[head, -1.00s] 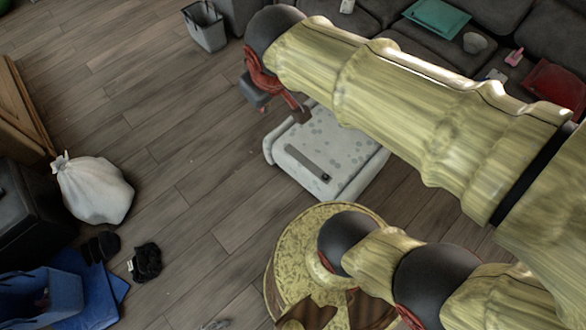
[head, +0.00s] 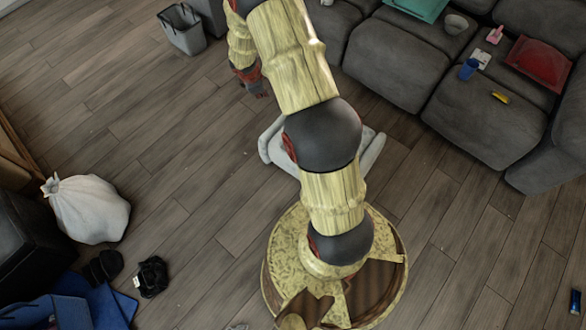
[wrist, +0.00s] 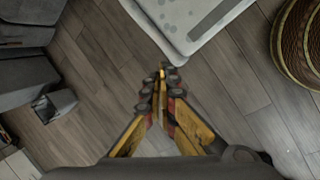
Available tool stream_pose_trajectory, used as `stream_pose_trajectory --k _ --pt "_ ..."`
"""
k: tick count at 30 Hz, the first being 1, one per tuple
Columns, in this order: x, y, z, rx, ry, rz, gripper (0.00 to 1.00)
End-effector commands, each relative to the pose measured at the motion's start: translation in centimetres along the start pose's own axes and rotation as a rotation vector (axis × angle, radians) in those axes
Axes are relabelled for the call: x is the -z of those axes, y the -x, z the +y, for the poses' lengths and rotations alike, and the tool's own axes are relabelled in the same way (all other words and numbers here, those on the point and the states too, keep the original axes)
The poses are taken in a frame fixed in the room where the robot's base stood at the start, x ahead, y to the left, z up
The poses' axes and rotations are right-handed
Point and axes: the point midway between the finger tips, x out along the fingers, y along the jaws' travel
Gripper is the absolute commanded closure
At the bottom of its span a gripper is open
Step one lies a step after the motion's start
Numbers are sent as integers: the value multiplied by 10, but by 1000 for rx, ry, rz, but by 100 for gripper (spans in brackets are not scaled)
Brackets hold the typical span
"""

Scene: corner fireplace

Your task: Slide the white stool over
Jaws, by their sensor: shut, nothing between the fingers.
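The white stool (head: 272,147) stands on the floor just beyond my base in the head view. My arm covers its middle, so only its left and right ends show. In the wrist view its pale speckled top with a dark slot (wrist: 172,22) fills the top centre. My gripper (wrist: 162,74) is shut and empty, its fingertips just below the stool's near corner in that view. I cannot tell whether they touch it. In the head view my gripper (head: 257,88) is small and partly hidden, beyond and left of the stool.
A grey sofa (head: 400,62) runs along the back right, with a blue cup (head: 468,69) and a red cushion (head: 540,68) on it. A white bag (head: 88,210) lies at the left. Wooden floor between is clear.

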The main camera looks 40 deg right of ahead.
Motion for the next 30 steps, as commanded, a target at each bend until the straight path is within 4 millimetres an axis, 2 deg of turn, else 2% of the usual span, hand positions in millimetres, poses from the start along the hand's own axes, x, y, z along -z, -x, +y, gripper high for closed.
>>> stream_pose_trajectory --k 1,5,6,11,12,15,18,22,25,30 --pt "-2 -35 -12 27 46 0 100" --pt "-4 -111 -42 73 180 23 100" --pt "-4 -134 -54 89 222 33 100" --pt "-5 -222 -115 153 379 93 100" --pt "-5 -242 -133 169 417 111 100" --pt "-4 -284 -177 203 499 160 100" --pt "-2 -314 -217 230 565 205 100" --pt "0 -338 -253 251 620 247 100" --pt "2 -346 -267 258 640 265 100" --pt "4 -361 -276 260 648 271 100"
